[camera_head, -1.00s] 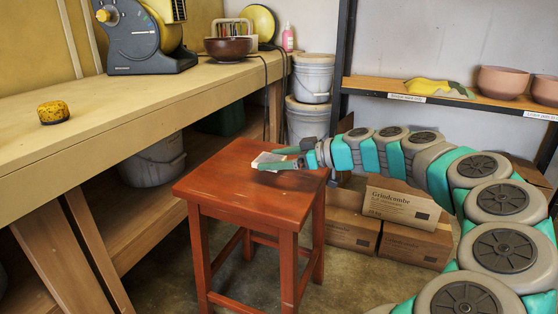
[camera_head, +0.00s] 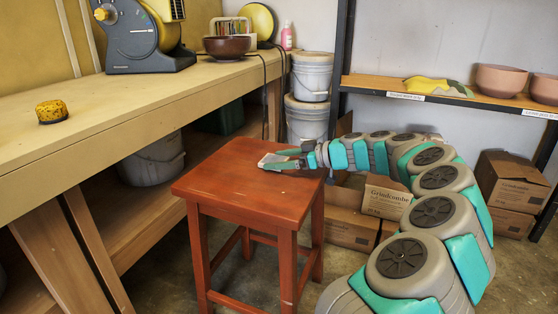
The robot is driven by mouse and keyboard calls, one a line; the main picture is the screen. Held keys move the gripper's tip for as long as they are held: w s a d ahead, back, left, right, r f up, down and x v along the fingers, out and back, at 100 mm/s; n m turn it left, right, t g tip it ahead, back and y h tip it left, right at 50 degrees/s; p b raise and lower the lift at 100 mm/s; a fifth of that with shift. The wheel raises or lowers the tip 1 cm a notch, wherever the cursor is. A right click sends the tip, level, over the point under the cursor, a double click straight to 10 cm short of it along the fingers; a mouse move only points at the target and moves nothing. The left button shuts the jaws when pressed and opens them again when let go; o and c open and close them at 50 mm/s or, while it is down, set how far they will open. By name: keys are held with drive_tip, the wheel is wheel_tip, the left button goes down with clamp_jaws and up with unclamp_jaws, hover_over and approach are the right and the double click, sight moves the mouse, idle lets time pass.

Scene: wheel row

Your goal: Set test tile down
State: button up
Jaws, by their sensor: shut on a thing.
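My gripper (camera_head: 279,162) reaches in from the right over the back right part of a red-brown wooden stool (camera_head: 225,185). It is shut on a small pale test tile (camera_head: 266,160), whose left end shows past the fingers. The tile is at or just above the stool seat; I cannot tell whether it touches. The fingers hide part of the tile.
A wooden workbench (camera_head: 120,112) on the left carries a yellow sponge (camera_head: 52,112), a dark machine (camera_head: 145,45) and a brown bowl (camera_head: 227,47). Stacked buckets (camera_head: 308,100) and boxes (camera_head: 385,198) stand behind the stool. The front and left of the seat are clear.

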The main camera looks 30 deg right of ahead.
drive_tip(key=shift+f, duration=0.1)
drive_tip(key=o, duration=1.2)
drive_tip(key=shift+r, duration=0.25)
drive_tip(key=v, duration=1.2)
drive_tip(key=shift+a, duration=0.1)
